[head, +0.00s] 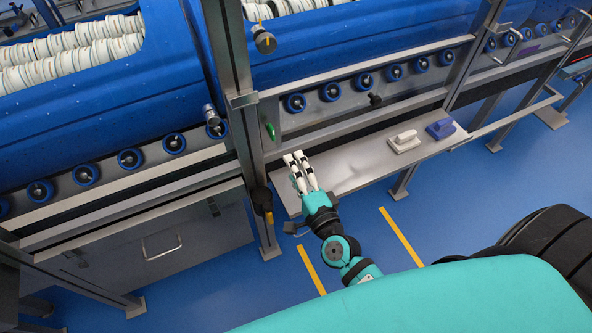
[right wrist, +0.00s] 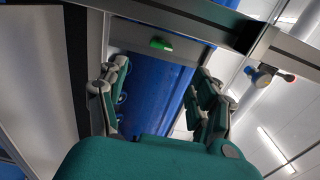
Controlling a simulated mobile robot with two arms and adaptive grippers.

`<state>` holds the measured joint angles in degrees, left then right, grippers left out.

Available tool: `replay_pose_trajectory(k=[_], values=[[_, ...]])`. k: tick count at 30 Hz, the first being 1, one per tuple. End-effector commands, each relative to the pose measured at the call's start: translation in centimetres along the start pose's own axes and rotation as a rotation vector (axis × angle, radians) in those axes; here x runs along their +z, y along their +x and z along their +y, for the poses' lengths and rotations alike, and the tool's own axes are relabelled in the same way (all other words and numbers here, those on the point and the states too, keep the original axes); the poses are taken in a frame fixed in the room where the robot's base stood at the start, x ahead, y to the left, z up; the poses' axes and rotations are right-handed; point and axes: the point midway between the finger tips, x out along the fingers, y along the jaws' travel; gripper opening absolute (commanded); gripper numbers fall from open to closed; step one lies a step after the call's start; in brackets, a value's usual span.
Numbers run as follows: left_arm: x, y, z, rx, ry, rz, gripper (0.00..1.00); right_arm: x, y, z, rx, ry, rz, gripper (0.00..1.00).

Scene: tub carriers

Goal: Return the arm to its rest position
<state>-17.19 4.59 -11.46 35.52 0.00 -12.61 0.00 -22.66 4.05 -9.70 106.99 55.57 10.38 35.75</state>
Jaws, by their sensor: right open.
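My right arm, teal with a dark joint, reaches up from the bottom of the head view. Its right gripper (head: 299,166) has pale fingers and is over the left end of a grey metal shelf (head: 345,172). In the right wrist view the right gripper (right wrist: 160,85) has its two fingers spread apart, with nothing between them that it holds. A blue surface shows behind the gap. My left gripper is not in view.
A small green part (head: 270,131) is on the frame. Blue floor (head: 370,222) lies in front.

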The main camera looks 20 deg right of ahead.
Motion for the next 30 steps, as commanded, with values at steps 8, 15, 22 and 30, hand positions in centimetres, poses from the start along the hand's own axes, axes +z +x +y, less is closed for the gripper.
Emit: replay_pose_trajectory(k=[8, 15, 22, 30], values=[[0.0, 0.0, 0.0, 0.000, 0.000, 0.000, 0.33, 0.0, -0.1, -0.1, -0.001, 0.001, 0.000, 0.66], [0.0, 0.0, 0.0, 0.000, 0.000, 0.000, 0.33, 0.0, -0.1, 0.0, -0.001, 0.000, 0.000, 0.66], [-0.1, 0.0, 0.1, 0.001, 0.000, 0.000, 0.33, 2.8, -0.8, -0.4, 0.046, -0.156, -0.145, 0.66], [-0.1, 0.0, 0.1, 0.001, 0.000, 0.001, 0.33, 7.5, -7.2, 2.4, 0.308, -0.825, -0.624, 0.66]])
